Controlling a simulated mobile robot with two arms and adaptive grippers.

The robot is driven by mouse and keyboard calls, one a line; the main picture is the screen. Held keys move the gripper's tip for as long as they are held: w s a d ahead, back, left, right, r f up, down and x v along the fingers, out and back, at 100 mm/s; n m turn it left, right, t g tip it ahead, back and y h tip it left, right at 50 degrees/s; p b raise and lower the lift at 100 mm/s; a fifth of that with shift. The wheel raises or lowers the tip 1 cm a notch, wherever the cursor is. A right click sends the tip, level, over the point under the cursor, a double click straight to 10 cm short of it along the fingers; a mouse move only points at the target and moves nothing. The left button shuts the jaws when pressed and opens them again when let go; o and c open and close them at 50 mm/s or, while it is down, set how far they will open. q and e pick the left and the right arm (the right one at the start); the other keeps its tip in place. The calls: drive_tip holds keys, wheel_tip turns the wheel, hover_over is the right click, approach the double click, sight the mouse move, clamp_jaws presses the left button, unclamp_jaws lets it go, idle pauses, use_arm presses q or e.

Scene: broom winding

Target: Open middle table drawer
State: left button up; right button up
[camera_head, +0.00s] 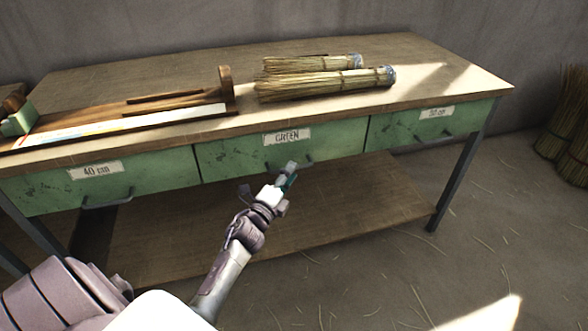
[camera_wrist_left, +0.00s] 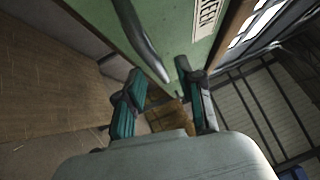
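The middle table drawer (camera_head: 230,152) has a green front, a label reading "GREEN" and a dark bar handle (camera_head: 290,164) below it. The drawer is shut, flush with its neighbours. My left gripper (camera_head: 289,176) is just in front of this handle in the head view. In the left wrist view, the handle (camera_wrist_left: 143,42) lies ahead of the two teal fingers (camera_wrist_left: 160,95), which are apart with nothing between them. The drawer front (camera_wrist_left: 175,25) is close beyond. I cannot tell whether a finger touches the handle. My right gripper is not in view.
The wooden tabletop (camera_head: 330,52) carries two straw bundles (camera_head: 325,80) and a wooden measuring fixture (camera_head: 150,105) at left. Side drawers (camera_head: 60,187) and (camera_head: 410,124) are shut. A lower shelf (camera_head: 340,205) runs beneath. Open floor lies in front; straw bundles (camera_head: 570,125) stand right.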

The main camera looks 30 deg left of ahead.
use_arm(q)
drive_tip(key=shift+w+a+r, duration=0.1)
drive_tip(key=shift+w+r, duration=0.1)
drive_tip(key=shift+w, duration=1.15)
clamp_jaws()
